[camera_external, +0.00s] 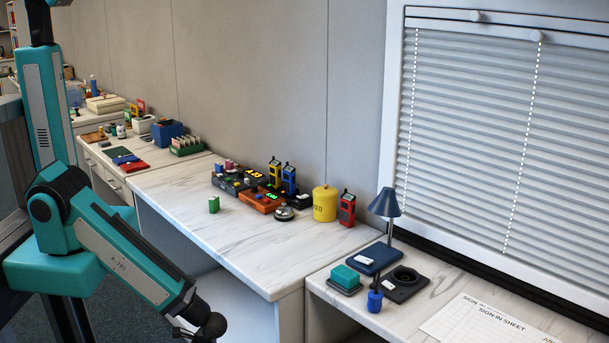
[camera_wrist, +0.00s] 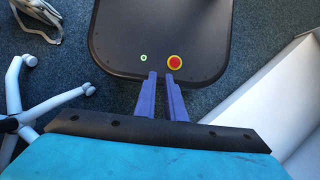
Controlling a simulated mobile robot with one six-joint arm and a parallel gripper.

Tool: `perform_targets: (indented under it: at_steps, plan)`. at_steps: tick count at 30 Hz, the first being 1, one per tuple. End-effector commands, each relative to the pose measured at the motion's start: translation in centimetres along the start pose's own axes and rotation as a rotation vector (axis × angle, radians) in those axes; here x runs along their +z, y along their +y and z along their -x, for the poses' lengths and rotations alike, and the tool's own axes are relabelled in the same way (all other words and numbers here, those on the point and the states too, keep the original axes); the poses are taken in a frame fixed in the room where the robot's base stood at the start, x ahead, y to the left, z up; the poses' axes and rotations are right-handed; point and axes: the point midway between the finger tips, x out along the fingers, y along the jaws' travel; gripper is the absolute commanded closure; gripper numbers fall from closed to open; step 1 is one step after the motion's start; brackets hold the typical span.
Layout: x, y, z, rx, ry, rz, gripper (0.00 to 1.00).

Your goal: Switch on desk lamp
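The desk lamp (camera_external: 384,203) has a dark blue conical shade on a thin grey stem. It stands upright at the back of the near right desk (camera_external: 464,284), in front of the blinds. A dark blue slab with a small pale patch (camera_external: 374,257) lies at the stem's foot; I cannot tell whether the patch is a switch. My gripper is at the lower left in the external view, away from the lamp and in front of the desks. In the wrist view my gripper (camera_wrist: 161,76) points down, its two purple fingers apart with nothing between them.
Near the lamp are a black tray with a round hole (camera_external: 409,285), a teal block (camera_external: 345,277), a blue bottle (camera_external: 375,302) and a sign-in sheet (camera_external: 490,322). Radios and a yellow canister (camera_external: 325,204) crowd the middle desk. A white chair base (camera_wrist: 14,90) is on the floor.

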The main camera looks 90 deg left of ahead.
Motion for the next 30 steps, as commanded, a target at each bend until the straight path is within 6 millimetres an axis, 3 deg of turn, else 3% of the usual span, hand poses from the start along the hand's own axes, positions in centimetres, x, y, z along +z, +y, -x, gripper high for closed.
perform_targets:
  at_steps: [11,30]
  plan:
    - [-4.5,0.2,3.5,0.009,0.060,0.036,1.00]
    - [-14.7,0.5,15.2,0.046,0.223,0.136,1.00]
